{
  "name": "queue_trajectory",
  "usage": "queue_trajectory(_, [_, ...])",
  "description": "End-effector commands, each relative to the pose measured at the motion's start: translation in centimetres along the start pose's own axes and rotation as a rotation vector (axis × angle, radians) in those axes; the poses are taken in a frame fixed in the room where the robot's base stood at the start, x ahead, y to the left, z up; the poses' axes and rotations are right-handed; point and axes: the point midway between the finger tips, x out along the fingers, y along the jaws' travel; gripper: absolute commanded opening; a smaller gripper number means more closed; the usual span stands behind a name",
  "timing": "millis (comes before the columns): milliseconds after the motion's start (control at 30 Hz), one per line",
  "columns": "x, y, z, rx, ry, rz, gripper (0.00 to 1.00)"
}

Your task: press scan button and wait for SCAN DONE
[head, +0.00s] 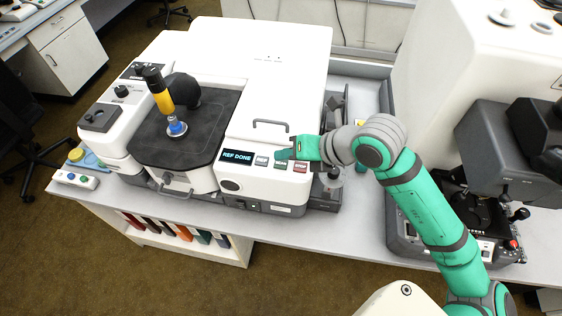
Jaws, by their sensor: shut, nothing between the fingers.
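The infrared microscope (275,50) is a large white instrument on the bench. Its front right panel has a small dark display (237,156) that reads REF DONE. To the right of the display is a row of small buttons, with a grey one (262,161) nearest the display and a red one (300,168) at the right end. My gripper (284,155) is shut and empty at this row, over or just behind the middle button. It partly hides that button. I cannot tell whether the fingertips touch it, and the button labels are too small to read.
A dark stage (185,140) with a yellow and black upright tool (160,92) lies left of the panel. A grey handle (270,124) stands up behind the buttons. Another white instrument (430,60) stands close on the right, beside my arm.

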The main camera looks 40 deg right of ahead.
Motion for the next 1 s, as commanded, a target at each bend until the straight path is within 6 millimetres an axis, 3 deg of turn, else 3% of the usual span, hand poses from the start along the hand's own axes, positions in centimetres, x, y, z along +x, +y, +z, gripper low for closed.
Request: queue_trajectory(1000, [0.59, -0.41, -0.51, 0.0, 0.0, 0.001, 0.0])
